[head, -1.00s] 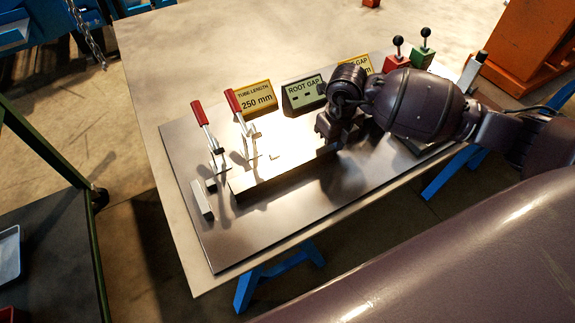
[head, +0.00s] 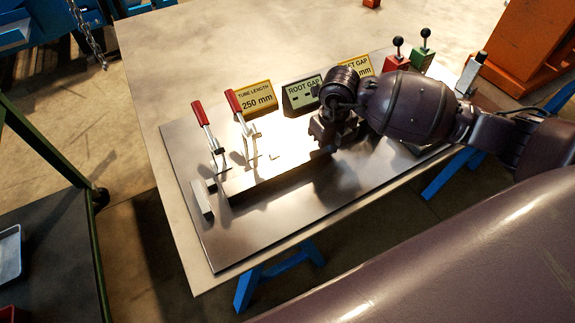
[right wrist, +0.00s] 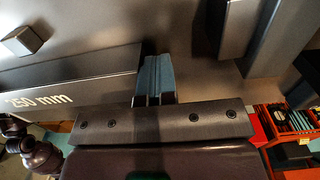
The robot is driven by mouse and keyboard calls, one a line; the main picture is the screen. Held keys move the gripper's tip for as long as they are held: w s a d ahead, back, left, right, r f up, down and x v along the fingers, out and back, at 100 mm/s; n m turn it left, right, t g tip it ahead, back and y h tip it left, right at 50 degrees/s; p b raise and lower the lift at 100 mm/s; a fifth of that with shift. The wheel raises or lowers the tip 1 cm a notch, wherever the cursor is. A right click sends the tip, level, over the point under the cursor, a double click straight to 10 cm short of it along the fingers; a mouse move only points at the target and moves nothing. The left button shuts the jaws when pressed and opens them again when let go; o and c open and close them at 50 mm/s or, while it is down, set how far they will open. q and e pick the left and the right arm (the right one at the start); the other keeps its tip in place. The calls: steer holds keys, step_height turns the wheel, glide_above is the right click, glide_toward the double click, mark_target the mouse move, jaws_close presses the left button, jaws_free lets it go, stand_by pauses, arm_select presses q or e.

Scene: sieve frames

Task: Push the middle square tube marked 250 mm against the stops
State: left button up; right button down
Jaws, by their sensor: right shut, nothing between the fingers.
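The middle square tube (head: 262,178) lies on the dark fixture plate (head: 270,232), and its marking "250 mm" reads on its side in the right wrist view (right wrist: 60,92). Its left end is close to the pale stop block (head: 203,200); I cannot tell whether they touch. My right gripper (head: 325,143) is at the tube's right end. In the right wrist view its fingers (right wrist: 153,80) are shut and empty, right beside the tube end, seemingly against it. My left gripper is not in view.
Two red-handled toggle clamps (head: 207,135) stand behind the tube's left part. Signs for tube length (head: 257,98) and root gap (head: 301,95) stand behind the plate. Other metal pieces (right wrist: 240,40) lie beyond my right fingers. The plate's front is clear.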

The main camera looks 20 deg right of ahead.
mark_target(318, 149)
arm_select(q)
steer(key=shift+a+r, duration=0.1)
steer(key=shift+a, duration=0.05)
arm_select(e)
steer(key=shift+a, duration=0.65)
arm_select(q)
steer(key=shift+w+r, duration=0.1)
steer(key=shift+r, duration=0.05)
arm_select(e)
steer(key=shift+s+a, duration=0.1)
steer(key=shift+a, duration=0.4)
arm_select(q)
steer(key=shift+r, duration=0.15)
arm_select(e)
steer(key=shift+a, duration=0.7)
arm_select(q)
steer(key=shift+p, duration=0.3)
arm_select(e)
steer(key=shift+d, duration=0.2)
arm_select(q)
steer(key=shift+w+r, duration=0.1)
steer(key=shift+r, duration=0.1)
arm_select(e)
steer(key=shift+d, duration=0.45)
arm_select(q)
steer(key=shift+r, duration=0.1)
arm_select(e)
steer(key=shift+r, duration=0.1)
